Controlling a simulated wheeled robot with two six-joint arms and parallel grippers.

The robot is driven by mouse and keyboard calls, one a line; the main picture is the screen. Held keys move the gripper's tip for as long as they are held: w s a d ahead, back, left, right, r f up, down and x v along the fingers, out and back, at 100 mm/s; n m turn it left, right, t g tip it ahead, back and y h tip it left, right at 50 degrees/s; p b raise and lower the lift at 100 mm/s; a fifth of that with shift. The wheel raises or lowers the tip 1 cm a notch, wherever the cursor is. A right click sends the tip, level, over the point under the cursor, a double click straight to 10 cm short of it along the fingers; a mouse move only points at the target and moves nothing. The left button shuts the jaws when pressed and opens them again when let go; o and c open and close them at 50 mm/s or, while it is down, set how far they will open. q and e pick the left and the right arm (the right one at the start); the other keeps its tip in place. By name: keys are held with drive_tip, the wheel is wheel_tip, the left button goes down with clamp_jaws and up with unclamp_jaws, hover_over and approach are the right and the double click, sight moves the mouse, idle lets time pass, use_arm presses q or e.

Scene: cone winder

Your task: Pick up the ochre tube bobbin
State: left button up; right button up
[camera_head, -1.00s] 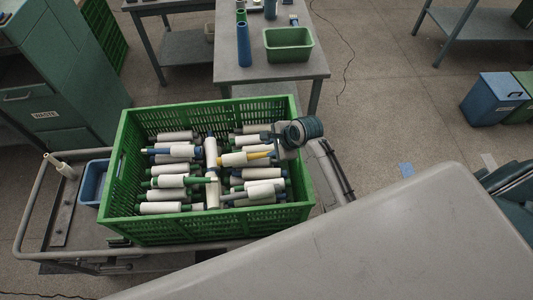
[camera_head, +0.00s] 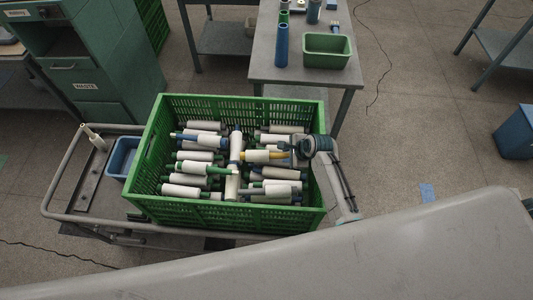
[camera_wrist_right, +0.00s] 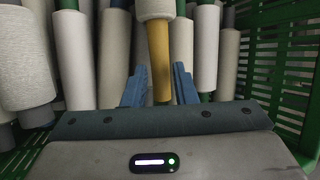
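The ochre tube bobbin (camera_head: 278,155) lies on top of the pile in the green crate, its white yarn to the left and its bare ochre end to the right. My right gripper (camera_head: 284,148) is at that bare end. In the right wrist view the ochre tube (camera_wrist_right: 159,55) runs down between the two blue fingers of the right gripper (camera_wrist_right: 158,80). The fingers are apart, with a narrow gap beside the tube. Contact cannot be made out. My left gripper is not in view.
The green crate (camera_head: 152,167) holds several other white bobbins with blue, green and grey tubes. A white bobbin (camera_head: 235,165) lies close left of the ochre one. A blue bin (camera_head: 122,157) stands left of the crate. A table (camera_head: 262,62) with a green tray (camera_head: 327,51) stands behind.

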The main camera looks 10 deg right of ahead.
drive_tip(key=shift+x, duration=1)
clamp_jaws()
